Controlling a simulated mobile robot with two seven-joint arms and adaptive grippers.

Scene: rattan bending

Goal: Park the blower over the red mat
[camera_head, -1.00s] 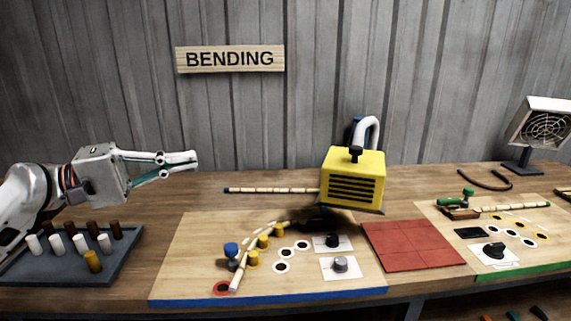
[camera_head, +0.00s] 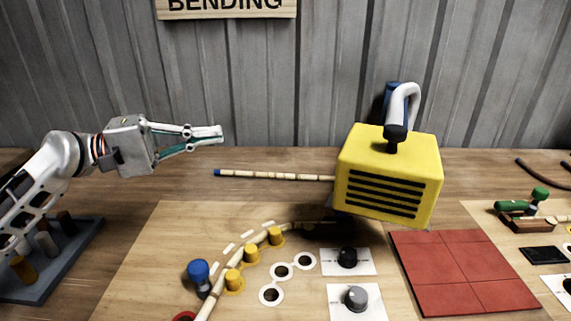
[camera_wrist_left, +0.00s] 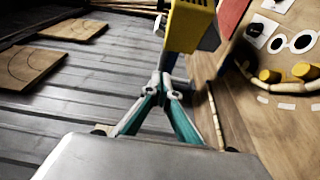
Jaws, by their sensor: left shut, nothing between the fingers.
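In the left wrist view the closed fingertips (camera_wrist_left: 163,78) point towards the yellow blower (camera_wrist_left: 188,25), which fills the top middle. My right gripper is not in view.
A rattan cane (camera_head: 275,176) with a blue tip lies behind the board. Yellow pegs (camera_head: 253,252), a blue peg (camera_head: 199,272), and two knobs (camera_head: 356,298) stand on the board. A peg tray (camera_head: 75,262) is at left. The red mat's top is clear.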

